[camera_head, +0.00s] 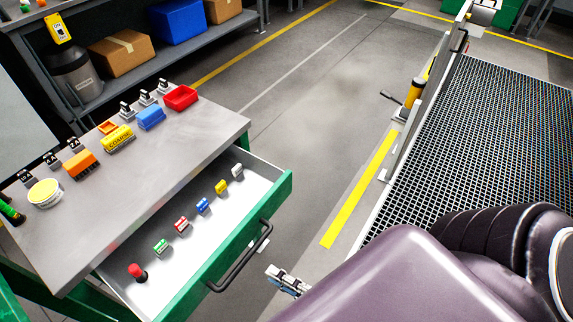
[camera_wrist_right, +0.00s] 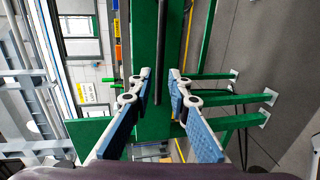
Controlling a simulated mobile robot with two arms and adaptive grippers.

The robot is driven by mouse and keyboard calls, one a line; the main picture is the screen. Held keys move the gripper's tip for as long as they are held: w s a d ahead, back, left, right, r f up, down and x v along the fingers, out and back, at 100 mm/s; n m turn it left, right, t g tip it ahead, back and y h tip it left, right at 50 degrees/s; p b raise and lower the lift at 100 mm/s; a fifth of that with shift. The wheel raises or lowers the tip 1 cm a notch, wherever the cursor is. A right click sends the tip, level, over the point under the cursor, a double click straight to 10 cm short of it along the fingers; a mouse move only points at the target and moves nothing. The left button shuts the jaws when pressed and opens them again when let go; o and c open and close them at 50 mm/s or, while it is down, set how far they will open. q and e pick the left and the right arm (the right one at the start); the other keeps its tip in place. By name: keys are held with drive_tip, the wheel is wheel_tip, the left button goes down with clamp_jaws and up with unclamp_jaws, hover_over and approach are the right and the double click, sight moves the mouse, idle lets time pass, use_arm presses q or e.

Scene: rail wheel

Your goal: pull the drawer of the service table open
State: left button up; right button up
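The service table (camera_head: 170,150) is at the left in the head view, with a grey top and green frame. Its drawer (camera_head: 291,178), with a green front, stands pulled out, so its light interior shows. A dark bar handle (camera_head: 262,246) is on the drawer front. I cannot see contact. My left gripper is not in view.
The drawer holds a red knob piece (camera_head: 137,272) and several small coloured blocks. A red tray (camera_head: 181,97) and coloured blocks sit on the tabletop. A shelf (camera_head: 90,100) with boxes stands behind. A grated platform (camera_head: 470,150) is at the right, with open floor between.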

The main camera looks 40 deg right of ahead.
drive_tip(key=shift+v, duration=1.05)
drive_tip(key=s+d+f+m+g+h, duration=0.15)
drive_tip(key=f+m, duration=0.25)
drive_tip(key=f, duration=0.6)
drive_tip(key=s+d+f+m+g+h, duration=0.1)
drive_tip(key=f+m+g, duration=0.15)
drive_tip(key=f, duration=0.75)
drive_tip(key=s+d+f+m+g+h, duration=0.1)
drive_tip(key=s+f+m+g, duration=0.1)
drive_tip(key=f+m, duration=0.5)
drive_tip(key=s+d+f+m+g+h, duration=0.1)
drive_tip(key=s+f+m+g, duration=0.2)
drive_tip(key=s+f, duration=0.4)
drive_tip(key=s+d+f+m+g+h, duration=0.1)
drive_tip(key=s+d+f+m+g, duration=0.1)
drive_tip(key=s+f, duration=0.5)
wheel_tip(320, 180, down, 5)
drive_tip(key=m+g, duration=0.1)
drive_tip(key=g, duration=0.1)
drive_tip(key=shift+d+g, duration=0.3)
